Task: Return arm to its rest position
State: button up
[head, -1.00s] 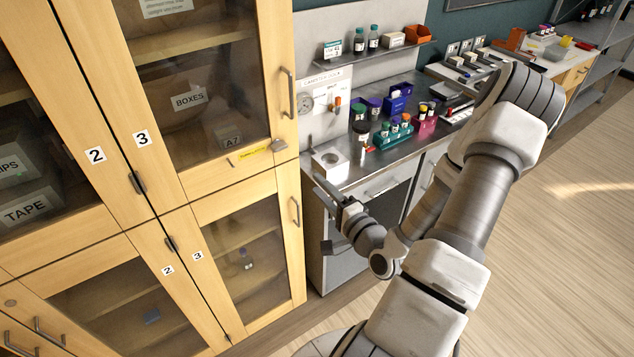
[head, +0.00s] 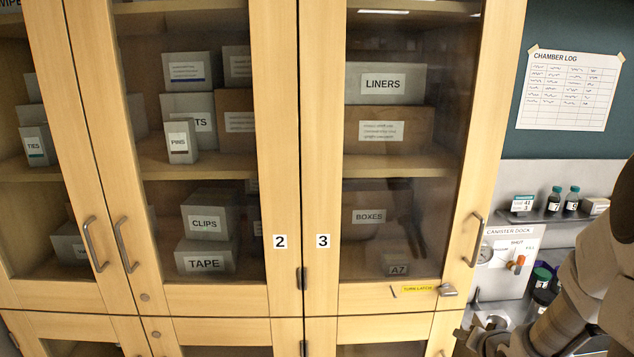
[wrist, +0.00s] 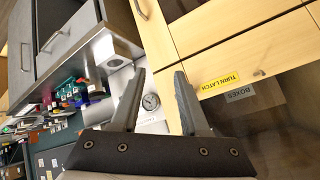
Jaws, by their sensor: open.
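My gripper shows in the wrist view (wrist: 155,90) with its two dark fingers apart and nothing between them. It faces the edge of the wooden cabinet and the canister dock beside it. In the head view only part of my arm shows at the lower right, and my gripper (head: 480,335) is partly cut off at the bottom edge, in front of the cabinet's right side. The canister dock (head: 508,262) has a gauge and a small orange-and-white part on its panel. The wrist view shows the gauge (wrist: 151,102) just beyond the fingers.
The tall cabinet's glazed doors (head: 385,150) are closed, with labelled boxes inside. A yellow latch label (head: 420,289) sits by a latch (head: 447,290). A shelf (head: 555,217) holds small bottles. A chamber log (head: 567,88) hangs above. The wrist view shows a bench with coloured racks (wrist: 70,92).

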jog(key=s+a+r+n+g+b, duration=0.25)
jog(key=s+a+r, duration=0.35)
jog(key=a+r, duration=0.35)
jog(key=s+a+r+n, duration=0.2)
jog(key=s+a, duration=0.1)
jog(key=s, duration=0.4)
jog(key=s+a+r+n+g+y, duration=0.1)
jog(key=s+a+r+n, duration=0.1)
jog(key=s, duration=0.6)
jog(key=shift+a+r+n+y+b, duration=0.3)
jog(key=shift+a+n+b, duration=0.2)
jog(key=shift+a, duration=0.35)
